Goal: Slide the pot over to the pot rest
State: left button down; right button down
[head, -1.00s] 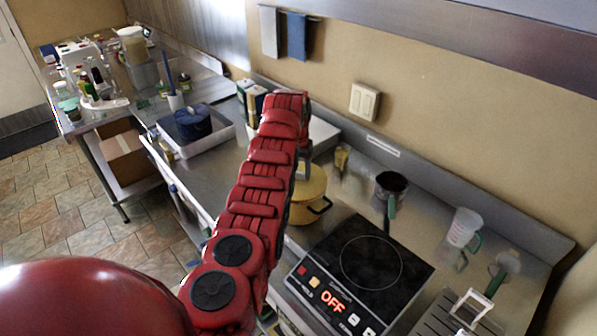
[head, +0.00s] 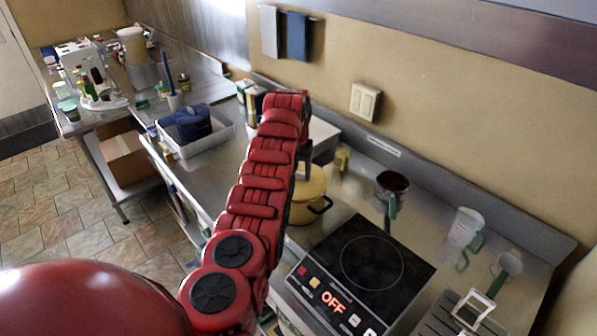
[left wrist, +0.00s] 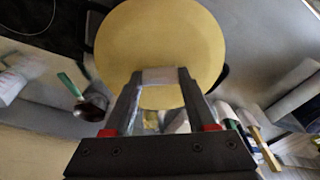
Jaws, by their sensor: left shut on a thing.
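The yellow pot (head: 305,208), with dark side handles, stands on the steel counter just left of the cooktop, partly hidden behind my left arm. My left gripper (head: 304,163) reaches down over it from above. In the left wrist view, the pot's round yellow top (left wrist: 160,38) fills the upper middle, and the fingers of my left gripper (left wrist: 160,78) are closed on a pale piece at its near part. Whether this piece is a lid knob is unclear. I cannot pick out the pot rest with certainty. My right gripper is out of view.
A black induction cooktop (head: 372,262) reading OFF is right of the pot. A small saucepan (head: 391,184) with a green handle and a clear measuring jug (head: 464,228) stand further right.

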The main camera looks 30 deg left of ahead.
pick_arm(q)
jog(key=shift+b, duration=0.5)
dwell(0.5)
dwell(0.3)
jog(key=shift+c, duration=0.6)
grip_release()
jog(key=shift+o, duration=0.6)
jog(key=shift+r, duration=2.4)
jog(key=shift+r+p, duration=0.3)
jog(key=shift+r, duration=0.85)
